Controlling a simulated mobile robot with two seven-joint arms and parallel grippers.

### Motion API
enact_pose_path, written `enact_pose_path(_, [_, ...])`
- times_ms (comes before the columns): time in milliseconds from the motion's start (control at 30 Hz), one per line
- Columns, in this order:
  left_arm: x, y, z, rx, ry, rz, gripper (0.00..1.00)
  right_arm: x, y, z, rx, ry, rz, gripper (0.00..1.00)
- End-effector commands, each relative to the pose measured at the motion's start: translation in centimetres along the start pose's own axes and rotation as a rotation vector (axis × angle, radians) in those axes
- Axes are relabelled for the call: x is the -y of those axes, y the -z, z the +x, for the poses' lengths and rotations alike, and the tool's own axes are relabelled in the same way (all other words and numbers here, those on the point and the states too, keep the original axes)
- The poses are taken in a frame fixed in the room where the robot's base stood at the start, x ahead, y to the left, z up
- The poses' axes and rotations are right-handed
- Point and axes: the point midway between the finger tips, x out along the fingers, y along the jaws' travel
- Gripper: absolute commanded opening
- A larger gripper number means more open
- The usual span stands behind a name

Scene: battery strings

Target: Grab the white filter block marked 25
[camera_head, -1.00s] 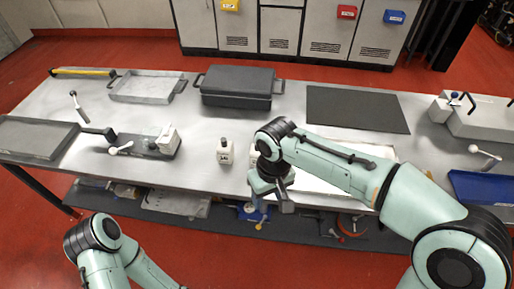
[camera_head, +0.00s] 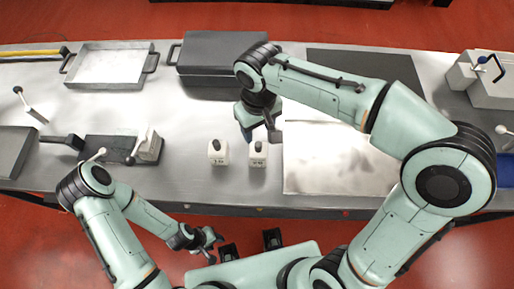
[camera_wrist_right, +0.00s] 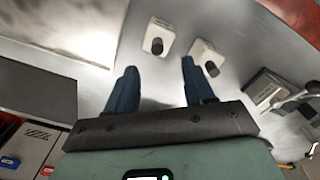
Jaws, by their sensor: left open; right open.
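Two white filter blocks with dark knobs stand upright side by side on the table, a left one (camera_head: 218,158) and a right one (camera_head: 258,160). Their marks are too small to read surely. My right gripper (camera_head: 259,135) is open and empty, just behind the right block. In the right wrist view my open fingers (camera_wrist_right: 159,66) point toward the right block (camera_wrist_right: 156,30), which lies beyond the gap between them. The left block (camera_wrist_right: 204,52) is off to the right there. My left gripper (camera_head: 209,241) is open and empty, in front of the table.
A white panel (camera_head: 330,165) lies right of the blocks. A dark lidded case (camera_head: 215,65) and a metal tray (camera_head: 108,66) are at the back. A dark fixture with a white block (camera_head: 148,148) stands to the left. Bare table lies between fixture and blocks.

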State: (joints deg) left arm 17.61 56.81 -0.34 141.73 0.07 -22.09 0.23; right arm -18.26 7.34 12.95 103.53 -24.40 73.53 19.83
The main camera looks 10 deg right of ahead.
Motion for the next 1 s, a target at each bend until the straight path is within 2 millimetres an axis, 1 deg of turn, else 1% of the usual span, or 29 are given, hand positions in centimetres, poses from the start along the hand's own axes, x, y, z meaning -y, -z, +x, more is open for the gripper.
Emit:
enact_pose_path(33, [0.2,-0.1,0.3,0.002,0.001,-0.001,0.43,0.0,-0.1,1.3,0.006,-0.001,0.000,0.53])
enact_pose_path(133, [0.3,-0.2,0.6,0.003,0.001,-0.001,0.43,-0.1,0.0,3.0,0.003,-0.001,0.000,0.53])
enact_pose_path(233, [0.3,-0.2,0.7,0.004,0.001,-0.002,0.43,0.0,0.0,4.1,0.002,0.000,-0.001,0.53])
enact_pose_path(433, [0.3,-0.2,0.8,0.003,0.001,-0.001,0.43,-0.2,0.2,5.4,0.001,0.000,0.000,0.53])
enact_pose_path(600, [0.3,-0.2,0.8,0.003,0.001,-0.001,0.43,-0.7,0.8,8.0,0.004,0.000,0.000,0.53])
enact_pose_path(700, [0.4,-0.2,1.0,0.004,0.002,-0.002,0.43,-0.6,0.8,9.2,0.003,-0.001,-0.001,0.53])
enact_pose_path(800, [0.5,-0.2,1.0,0.004,0.002,-0.002,0.43,-0.6,0.8,9.8,0.000,0.000,0.000,0.53])
enact_pose_path(1000, [0.4,-0.2,1.0,0.004,0.002,-0.002,0.43,-0.6,0.8,9.8,-0.001,0.000,0.000,0.53])
